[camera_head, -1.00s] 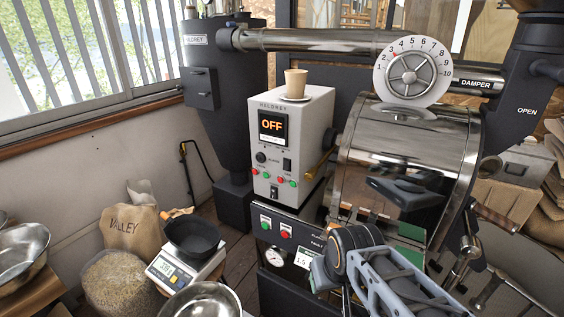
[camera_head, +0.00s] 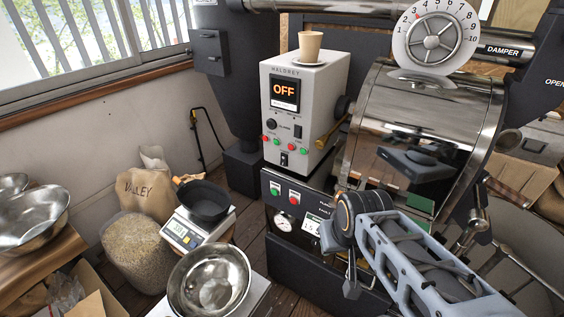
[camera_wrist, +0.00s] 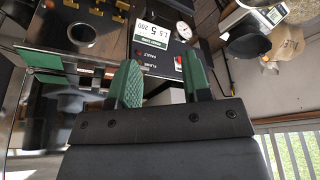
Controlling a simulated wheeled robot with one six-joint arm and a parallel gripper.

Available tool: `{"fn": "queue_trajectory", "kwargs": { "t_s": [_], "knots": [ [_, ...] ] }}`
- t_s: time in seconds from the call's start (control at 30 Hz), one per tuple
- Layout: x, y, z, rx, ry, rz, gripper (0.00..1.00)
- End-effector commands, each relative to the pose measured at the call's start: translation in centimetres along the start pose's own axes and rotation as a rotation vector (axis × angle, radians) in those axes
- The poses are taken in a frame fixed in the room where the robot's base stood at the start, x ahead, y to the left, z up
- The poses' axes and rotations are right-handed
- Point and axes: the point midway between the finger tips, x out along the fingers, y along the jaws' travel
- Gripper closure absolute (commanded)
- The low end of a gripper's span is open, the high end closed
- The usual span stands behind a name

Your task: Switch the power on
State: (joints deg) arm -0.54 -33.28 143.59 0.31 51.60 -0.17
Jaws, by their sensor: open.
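The grey control box (camera_head: 308,100) stands on the dark machine base, and its display (camera_head: 284,92) reads OFF in orange. A small black switch (camera_head: 284,160) sits low on its front, and another dark switch (camera_head: 298,132) sits higher at the right. Red and green buttons lie between them. A lower black panel (camera_head: 284,205) has a green and a red button. My gripper (camera_head: 350,286) is low in front of the machine, below and right of the control box, partly hidden by my wrist. In the wrist view my open, empty gripper (camera_wrist: 160,82) points at the lower panel.
A paper cup (camera_head: 310,45) stands on the control box. The shiny roaster drum (camera_head: 400,150) is close to my arm. A scale (camera_head: 187,238) with a black pan (camera_head: 203,202), a steel bowl (camera_head: 209,282) and a clear bag of beans (camera_head: 135,250) stand at left.

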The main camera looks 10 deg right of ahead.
Motion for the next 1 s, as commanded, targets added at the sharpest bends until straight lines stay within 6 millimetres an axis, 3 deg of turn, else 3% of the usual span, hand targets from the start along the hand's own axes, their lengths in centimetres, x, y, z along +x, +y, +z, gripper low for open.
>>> {"fn": "queue_trajectory", "kwargs": {
  "t_s": [0.07, 0.43, 1.0],
  "knots": [
    [0.00, 0.00, 0.00, 0.000, 0.000, 0.000, 0.64],
    [0.00, 0.00, 0.00, 0.000, 0.000, 0.000, 0.99],
    [0.00, 0.00, 0.00, 0.000, 0.000, 0.000, 1.00]
  ]
}}
